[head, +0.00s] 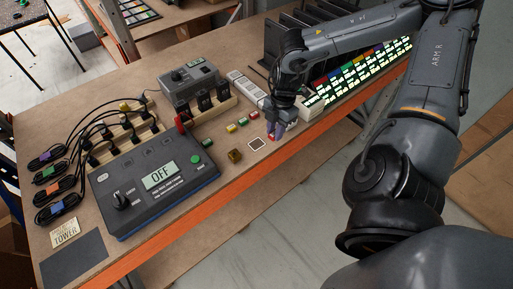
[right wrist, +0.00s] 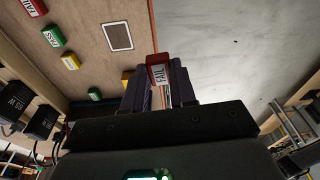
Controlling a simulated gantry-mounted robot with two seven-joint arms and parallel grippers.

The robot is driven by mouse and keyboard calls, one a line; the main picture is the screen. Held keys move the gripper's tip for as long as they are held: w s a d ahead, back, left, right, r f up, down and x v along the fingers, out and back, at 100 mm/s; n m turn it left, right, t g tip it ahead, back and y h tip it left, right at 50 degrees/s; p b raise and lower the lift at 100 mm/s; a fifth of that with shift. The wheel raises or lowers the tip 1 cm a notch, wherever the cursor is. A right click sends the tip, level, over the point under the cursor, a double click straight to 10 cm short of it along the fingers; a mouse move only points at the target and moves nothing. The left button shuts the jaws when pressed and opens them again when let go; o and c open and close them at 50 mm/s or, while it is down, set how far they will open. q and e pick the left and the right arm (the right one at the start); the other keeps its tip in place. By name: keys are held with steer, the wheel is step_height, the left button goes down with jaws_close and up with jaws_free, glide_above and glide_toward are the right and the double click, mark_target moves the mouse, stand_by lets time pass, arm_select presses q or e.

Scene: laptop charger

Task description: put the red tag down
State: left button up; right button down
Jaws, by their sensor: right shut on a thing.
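The red tag (right wrist: 158,72), marked FAIL, is pinched between the fingertips of my right gripper (right wrist: 160,85) in the right wrist view. In the head view my right gripper (head: 276,131) points down near the table's front edge, with a bit of the red tag (head: 271,138) showing at its tips. A white-bordered dark square (head: 256,144) is marked on the table just left of the gripper; it also shows in the right wrist view (right wrist: 117,36). I cannot tell the tag's exact height over the table. My left gripper is not in view.
Several coloured tags (head: 243,122) lie in a row left of the gripper. A small brown-yellow block (head: 234,155) and a large tester reading OFF (head: 160,177) are farther left. A rack of lit coloured labels (head: 360,71) is at right. The orange table edge (head: 205,217) is close.

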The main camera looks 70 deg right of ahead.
steer(key=s+d+m+b, duration=0.1)
steer(key=s+d+b, duration=0.15)
steer(key=s, duration=0.25)
glide_above(256, 144)
steer(key=f, duration=0.6)
steer(key=shift+s+d+f+b, duration=0.2)
steer(key=shift+s+f+b, duration=0.05)
steer(key=shift+f+b, duration=0.45)
steer(key=shift+f, duration=1.75)
steer(key=c, duration=0.9)
jaws_free()
steer(key=shift+f, duration=0.15)
